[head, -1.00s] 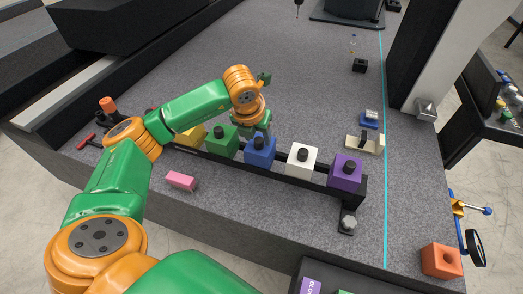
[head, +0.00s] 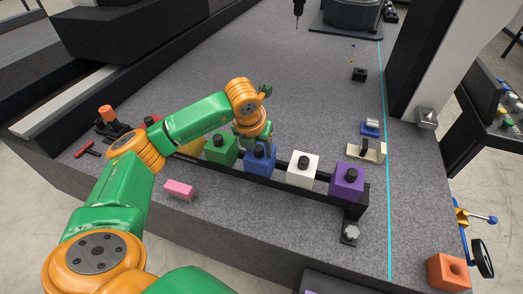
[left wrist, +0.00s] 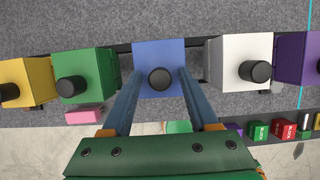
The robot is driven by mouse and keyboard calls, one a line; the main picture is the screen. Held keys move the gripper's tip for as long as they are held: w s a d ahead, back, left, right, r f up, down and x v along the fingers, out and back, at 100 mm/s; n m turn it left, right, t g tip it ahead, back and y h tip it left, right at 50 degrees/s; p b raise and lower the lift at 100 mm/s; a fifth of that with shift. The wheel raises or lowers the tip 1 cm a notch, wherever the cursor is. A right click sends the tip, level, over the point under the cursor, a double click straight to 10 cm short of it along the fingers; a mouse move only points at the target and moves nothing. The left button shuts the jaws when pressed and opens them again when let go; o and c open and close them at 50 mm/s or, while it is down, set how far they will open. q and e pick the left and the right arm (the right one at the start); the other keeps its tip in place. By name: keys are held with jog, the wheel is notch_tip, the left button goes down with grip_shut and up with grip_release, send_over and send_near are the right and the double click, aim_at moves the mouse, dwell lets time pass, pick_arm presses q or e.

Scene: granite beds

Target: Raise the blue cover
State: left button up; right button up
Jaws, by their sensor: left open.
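The blue cover (head: 261,162) is a blue block with a black knob on top, sitting in a row of coloured covers along a black rail. It also shows in the left wrist view (left wrist: 158,54), with its round black knob facing the camera. My left gripper (left wrist: 160,80) is open, its two fingers on either side of the blue cover's knob, apart from it. In the head view the left gripper (head: 250,140) is above and just behind the blue cover, its fingertips partly hidden. My right gripper is not in view.
Green (head: 221,149) and white (head: 302,172) covers flank the blue one; a purple cover (head: 347,181) ends the row at right and a yellow one (head: 193,149) is at left. A pink block (head: 180,190) lies in front. The grey bed behind the row is mostly clear.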

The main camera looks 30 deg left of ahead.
pick_arm(q)
jog(key=p+v, duration=0.4)
jog(key=v, duration=0.2)
notch_tip(320, 180, up, 7)
send_over(256, 161)
jog(key=s, duration=0.3)
jog(key=shift+w+d+f+b, duration=0.2)
jog(key=shift+d+b, duration=0.1)
jog(key=shift+b, duration=0.1)
